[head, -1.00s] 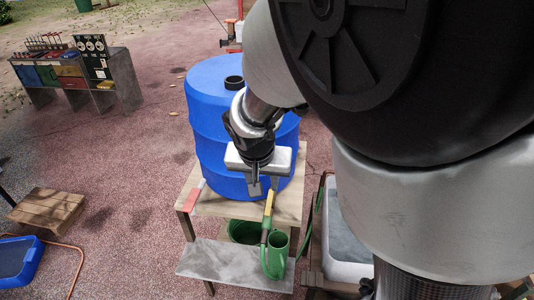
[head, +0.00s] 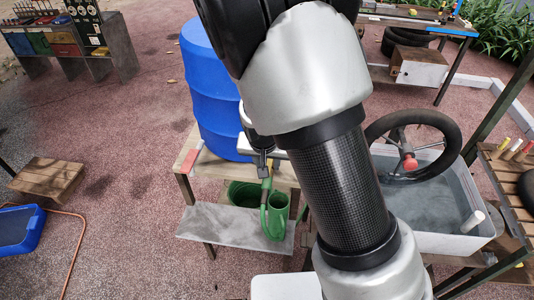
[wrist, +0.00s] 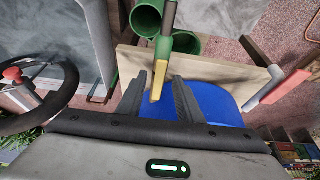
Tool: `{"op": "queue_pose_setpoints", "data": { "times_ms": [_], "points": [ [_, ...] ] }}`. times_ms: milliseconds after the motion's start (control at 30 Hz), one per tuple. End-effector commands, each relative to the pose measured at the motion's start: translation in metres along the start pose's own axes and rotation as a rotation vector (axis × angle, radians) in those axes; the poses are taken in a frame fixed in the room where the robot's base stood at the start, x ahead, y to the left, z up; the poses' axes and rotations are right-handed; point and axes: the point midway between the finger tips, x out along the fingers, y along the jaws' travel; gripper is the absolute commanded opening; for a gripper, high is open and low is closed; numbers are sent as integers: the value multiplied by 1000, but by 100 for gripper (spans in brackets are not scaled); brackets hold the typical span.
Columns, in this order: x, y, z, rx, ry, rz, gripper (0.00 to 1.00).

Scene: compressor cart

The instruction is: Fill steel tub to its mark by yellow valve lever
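The yellow valve lever (wrist: 159,82) shows in the wrist view between the fingers of my gripper (wrist: 160,98). The fingers are open, with gaps visible on both sides. In the head view my gripper (head: 263,170) is at the front of the blue barrel (head: 212,90), and the yellow lever is hidden there. A grey rectangular tub (head: 470,243), which looks like the steel tub, stands at right with water in it. I cannot make out a fill mark or any flow from the valve.
A red and white lever (head: 191,160) is on the left of the barrel's wooden stand (head: 181,165). A green can (head: 277,222) and a green bucket (head: 240,192) are below, by a grey shelf (head: 225,222). My arm covers the area between barrel and tub.

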Motion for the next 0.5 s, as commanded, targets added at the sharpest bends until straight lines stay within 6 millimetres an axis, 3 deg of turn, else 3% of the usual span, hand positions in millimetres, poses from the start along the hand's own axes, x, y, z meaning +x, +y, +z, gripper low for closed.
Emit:
{"op": "queue_pose_setpoints", "data": {
  "times_ms": [167, 433, 500],
  "points": [
    [12, 0, 0, 1, 0, 0, 33],
    [13, 0, 0, 0, 0, -1, 33],
    [13, 0, 0, 0, 0, -1, 23]
  ]
}}
